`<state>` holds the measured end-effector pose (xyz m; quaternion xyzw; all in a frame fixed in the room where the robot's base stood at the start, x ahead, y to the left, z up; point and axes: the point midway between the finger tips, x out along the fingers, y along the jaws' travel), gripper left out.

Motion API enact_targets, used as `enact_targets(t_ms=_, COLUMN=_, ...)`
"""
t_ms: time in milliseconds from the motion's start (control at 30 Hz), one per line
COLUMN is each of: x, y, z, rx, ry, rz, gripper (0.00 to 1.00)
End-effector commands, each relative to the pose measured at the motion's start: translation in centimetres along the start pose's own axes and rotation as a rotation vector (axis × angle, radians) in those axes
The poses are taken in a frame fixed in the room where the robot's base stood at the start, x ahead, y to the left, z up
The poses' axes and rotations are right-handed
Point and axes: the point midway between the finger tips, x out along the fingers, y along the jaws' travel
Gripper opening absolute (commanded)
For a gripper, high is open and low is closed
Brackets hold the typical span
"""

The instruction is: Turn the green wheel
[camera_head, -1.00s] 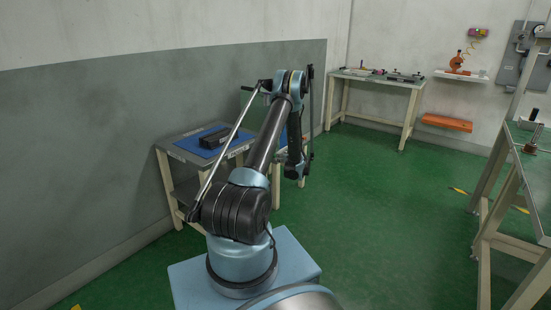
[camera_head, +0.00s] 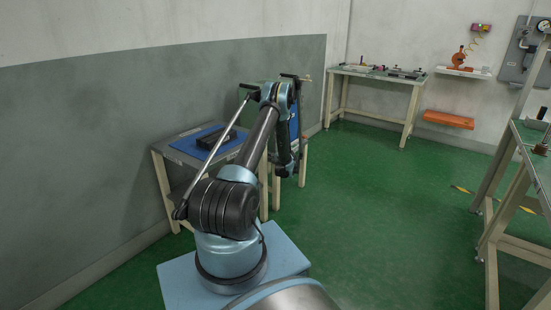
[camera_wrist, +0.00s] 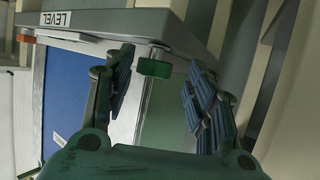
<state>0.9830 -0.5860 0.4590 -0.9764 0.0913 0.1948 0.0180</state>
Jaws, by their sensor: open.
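The green wheel (camera_wrist: 155,68) is a small knurled knob in the wrist view, on a short stem at the edge of a grey plate (camera_wrist: 110,18) labelled LEVEL. My gripper (camera_wrist: 163,72) is open, with blue-padded fingers on the left and right of the wheel in the picture. The wheel shows between the fingertips, with visible gaps on both sides. I cannot tell whether it lies at their depth. In the head view I cannot make out the wheel, and my arm covers part of the stand behind it.
A blue panel (camera_wrist: 62,95) lies left of the gripper. In the head view, a table (camera_head: 167,152) with a blue mat and black block stands by the wall. Another bench (camera_head: 400,82) is at the back, and a frame stands at right. Green floor (camera_head: 370,200) between is clear.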

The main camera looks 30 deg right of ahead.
Motion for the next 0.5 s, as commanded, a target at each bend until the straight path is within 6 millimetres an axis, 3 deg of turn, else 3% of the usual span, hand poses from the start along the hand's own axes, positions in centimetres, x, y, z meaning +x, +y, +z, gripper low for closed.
enact_targets(t_ms=267, x=-0.4, y=1.3, z=0.2, rx=0.004, ry=0.000, rz=0.011, gripper=0.51)
enact_targets(t_ms=467, x=-0.5, y=1.6, z=0.3, rx=0.006, ry=0.000, rz=0.014, gripper=0.08)
enact_targets(t_ms=500, x=-0.5, y=1.6, z=0.3, rx=0.006, ry=0.000, rz=0.014, gripper=0.07)
